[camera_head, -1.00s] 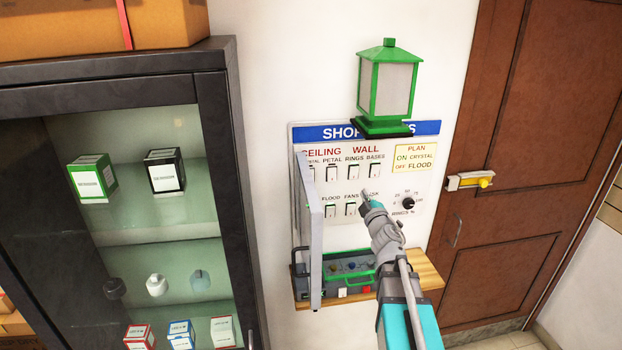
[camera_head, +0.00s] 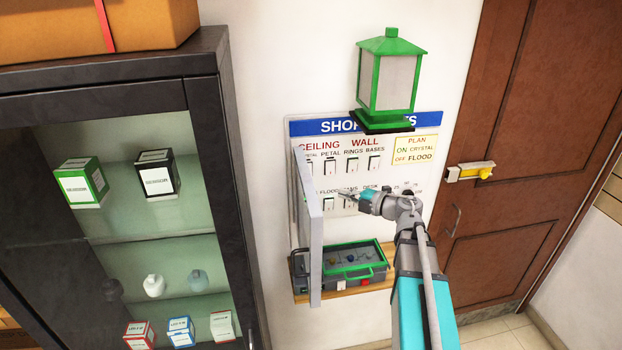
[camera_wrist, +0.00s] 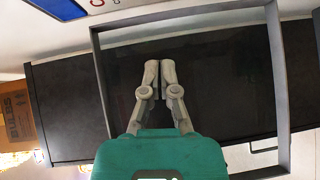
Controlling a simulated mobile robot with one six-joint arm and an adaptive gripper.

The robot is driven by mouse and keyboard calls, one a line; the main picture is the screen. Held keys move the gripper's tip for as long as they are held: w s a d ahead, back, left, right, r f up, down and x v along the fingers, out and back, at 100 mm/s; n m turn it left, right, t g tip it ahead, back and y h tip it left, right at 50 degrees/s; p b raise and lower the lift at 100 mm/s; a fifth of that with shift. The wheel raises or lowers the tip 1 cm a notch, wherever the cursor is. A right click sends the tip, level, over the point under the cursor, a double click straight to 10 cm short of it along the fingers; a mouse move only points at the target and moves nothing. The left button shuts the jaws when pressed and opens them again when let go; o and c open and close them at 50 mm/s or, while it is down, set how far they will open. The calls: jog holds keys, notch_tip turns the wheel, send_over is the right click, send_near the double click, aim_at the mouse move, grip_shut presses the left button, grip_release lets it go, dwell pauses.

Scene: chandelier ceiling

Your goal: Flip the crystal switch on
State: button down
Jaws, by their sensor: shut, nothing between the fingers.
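The white switch board (camera_head: 428,192) on the wall has a blue header and rows of rocker switches. The crystal switch (camera_head: 311,171) is at the left end of the upper row, partly hidden by the open cover, its label cut off. Its position cannot be told. The flood switch (camera_head: 330,204) is in the lower row. My gripper (camera_head: 341,192) is in front of the lower row, pointing left toward the cover. In the wrist view my gripper (camera_wrist: 160,64) is shut and empty, with the cover's grey frame (camera_wrist: 282,90) around it.
The open cover (camera_head: 315,250) juts out at the board's left. A dark cabinet (camera_head: 225,170) stands left.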

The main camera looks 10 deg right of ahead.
jog(key=shift+a, duration=0.15)
jog(key=w+d+b+x, duration=0.1)
jog(key=w+d+x, duration=0.1)
jog(key=x, duration=1)
jog(key=shift+w+a, duration=0.2)
jog(key=shift+w, duration=0.05)
jog(key=shift+f, duration=0.1)
jog(key=shift+a+b, duration=0.15)
jog(key=shift+b, duration=0.15)
